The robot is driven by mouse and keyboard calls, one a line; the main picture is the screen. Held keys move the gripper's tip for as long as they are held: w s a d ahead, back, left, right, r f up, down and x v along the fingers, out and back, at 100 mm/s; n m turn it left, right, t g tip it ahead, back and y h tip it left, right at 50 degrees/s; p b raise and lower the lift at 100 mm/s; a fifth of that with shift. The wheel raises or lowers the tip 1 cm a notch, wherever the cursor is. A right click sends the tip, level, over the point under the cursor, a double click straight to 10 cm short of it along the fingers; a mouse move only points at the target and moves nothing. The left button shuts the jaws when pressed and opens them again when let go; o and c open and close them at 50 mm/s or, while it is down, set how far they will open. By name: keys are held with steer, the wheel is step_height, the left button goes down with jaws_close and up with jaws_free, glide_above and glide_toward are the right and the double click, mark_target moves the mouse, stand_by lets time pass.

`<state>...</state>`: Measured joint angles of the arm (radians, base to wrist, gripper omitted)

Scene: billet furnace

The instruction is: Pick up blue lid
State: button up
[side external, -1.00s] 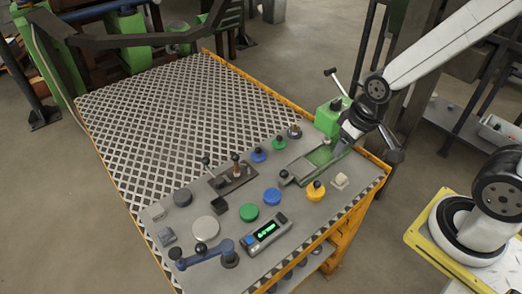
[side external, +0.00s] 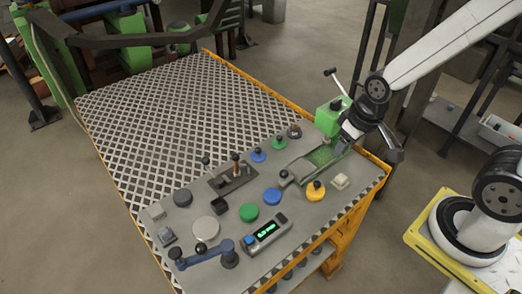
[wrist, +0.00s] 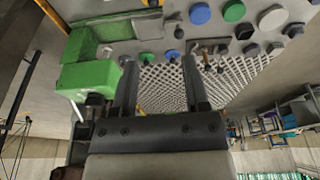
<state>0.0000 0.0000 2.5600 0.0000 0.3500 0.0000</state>
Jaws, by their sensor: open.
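A flat blue disc (side external: 272,196) lies nearer the front of the panel, and also shows in the wrist view (wrist: 200,14). I cannot tell from the pictures which of these two the task means. My gripper (side external: 345,140) is above the panel's right side, beside the green machine, apart from both blue things. In the wrist view its two fingers (wrist: 160,75) are spread and nothing is between them.
A green machine with a lever (side external: 330,118) stands close to my gripper. A green-lidded jar (side external: 279,143), a yellow knobbed lid (side external: 315,190), a green disc (side external: 249,212), a white disc (side external: 205,229) and a digital meter (side external: 265,232) crowd the panel. The patterned grating (side external: 165,110) is clear.

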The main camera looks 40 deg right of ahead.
steer(key=shift+o, duration=0.2)
steer(key=shift+o, duration=0.9)
steer(key=shift+w, duration=0.1)
steer(key=m+y, duration=0.1)
steer(key=m, duration=1)
glide_above(259, 148)
steer(key=s, duration=0.1)
steer(key=s+d+f+x, duration=0.1)
steer(key=s+x, duration=0.2)
steer(key=x, duration=1.1)
steer(key=shift+d+f+g, duration=0.15)
steer(key=shift+f+g, duration=0.05)
steer(key=shift+f, duration=0.5)
steer(key=shift+d+f+g, duration=0.1)
steer(key=shift+f+g, duration=0.1)
steer(key=shift+f, duration=0.45)
steer(key=shift+f, duration=0.1)
